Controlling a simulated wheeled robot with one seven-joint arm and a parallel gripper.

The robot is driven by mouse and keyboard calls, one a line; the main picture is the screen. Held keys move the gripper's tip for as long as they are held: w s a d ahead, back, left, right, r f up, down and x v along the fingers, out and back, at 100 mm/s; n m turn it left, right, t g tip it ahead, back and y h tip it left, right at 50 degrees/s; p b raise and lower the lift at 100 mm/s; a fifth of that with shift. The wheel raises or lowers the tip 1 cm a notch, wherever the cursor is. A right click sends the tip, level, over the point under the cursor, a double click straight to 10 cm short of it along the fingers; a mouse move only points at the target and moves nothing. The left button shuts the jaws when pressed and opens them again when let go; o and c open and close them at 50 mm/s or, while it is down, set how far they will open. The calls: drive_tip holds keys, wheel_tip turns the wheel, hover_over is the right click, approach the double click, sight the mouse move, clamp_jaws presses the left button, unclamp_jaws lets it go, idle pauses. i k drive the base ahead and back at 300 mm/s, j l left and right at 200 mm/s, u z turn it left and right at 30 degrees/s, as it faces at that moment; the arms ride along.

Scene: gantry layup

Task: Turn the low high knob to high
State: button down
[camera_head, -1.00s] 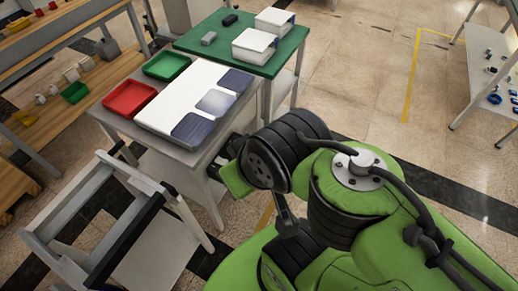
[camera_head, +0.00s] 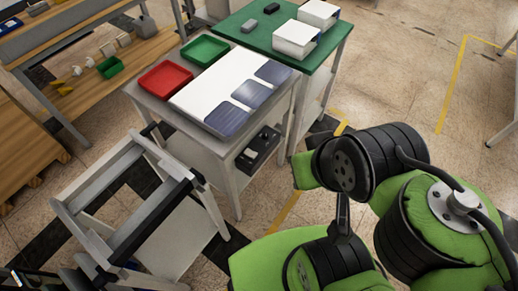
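I cannot make out a low high knob anywhere in this view. A black device (camera_head: 258,148) with small pale details sits on the lower shelf of the grey table, under the tabletop. It is too small to tell whether it carries a knob. My green and black arm fills the lower right of the picture. My gripper is not visible.
The grey table (camera_head: 150,103) bears a red tray (camera_head: 165,79), a green tray (camera_head: 205,50) and a white board with dark blue panels (camera_head: 228,118). A green-topped table (camera_head: 266,59) with white boxes (camera_head: 295,38) adjoins it. A grey frame stand (camera_head: 100,188) stands at left. Floor at right is open.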

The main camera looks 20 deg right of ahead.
sight(265, 136)
drive_tip(key=i+l+u, duration=0.1)
drive_tip(key=u, duration=0.3)
drive_tip(key=l+u, duration=0.2)
drive_tip(key=u, duration=0.25)
drive_tip(key=i+l+u, duration=0.1)
drive_tip(key=u, duration=0.3)
